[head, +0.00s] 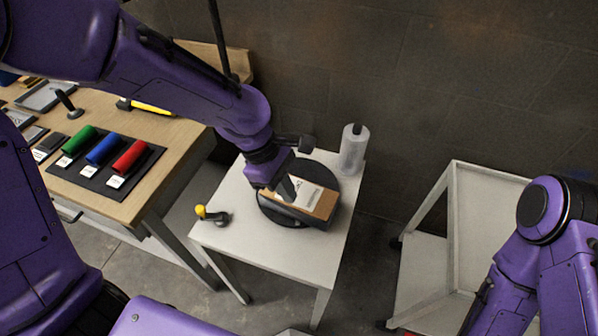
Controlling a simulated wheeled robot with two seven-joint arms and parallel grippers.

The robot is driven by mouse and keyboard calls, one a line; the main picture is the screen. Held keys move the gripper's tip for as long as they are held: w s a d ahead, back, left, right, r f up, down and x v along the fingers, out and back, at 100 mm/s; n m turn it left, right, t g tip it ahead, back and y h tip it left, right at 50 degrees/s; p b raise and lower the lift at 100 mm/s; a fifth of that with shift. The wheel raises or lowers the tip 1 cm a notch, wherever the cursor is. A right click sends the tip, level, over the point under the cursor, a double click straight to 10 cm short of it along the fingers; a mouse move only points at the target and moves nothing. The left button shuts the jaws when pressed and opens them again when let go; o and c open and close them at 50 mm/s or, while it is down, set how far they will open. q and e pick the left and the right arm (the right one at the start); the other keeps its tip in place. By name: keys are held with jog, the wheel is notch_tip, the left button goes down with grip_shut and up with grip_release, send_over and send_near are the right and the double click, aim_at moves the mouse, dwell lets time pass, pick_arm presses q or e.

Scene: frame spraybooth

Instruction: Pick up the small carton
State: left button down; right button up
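The small carton (313,198) is a flat brown box with a white label on top. It lies on a black round turntable (274,214) on a small white table. My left gripper (287,187) comes down from the upper left over the carton's left part. A dark finger overlaps the carton in the picture; I cannot tell whether it touches. The wrist hides the rest of the gripper, so its opening is unclear. My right arm shows at the right edge, its gripper out of view.
A translucent bottle (354,150) stands at the white table's (248,255) back right corner. A yellow-knobbed handle (210,214) is at its left. A wooden bench (168,165) with colored rollers is left, a white cart (450,230) right.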

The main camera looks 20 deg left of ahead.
pick_arm(q)
jog(key=s, duration=0.1)
jog(key=s+r, duration=0.1)
jog(key=shift+s+r, duration=0.25)
jog(key=shift+s, duration=0.1)
jog(key=c, duration=1.9)
grip_release()
jog(key=shift+s+r, duration=0.15)
jog(key=shift+s, duration=0.25)
jog(key=o, duration=0.5)
jog(key=shift+s+a, duration=0.1)
jog(key=o, duration=1)
jog(key=shift+w, duration=0.3)
jog(key=shift+s, duration=0.1)
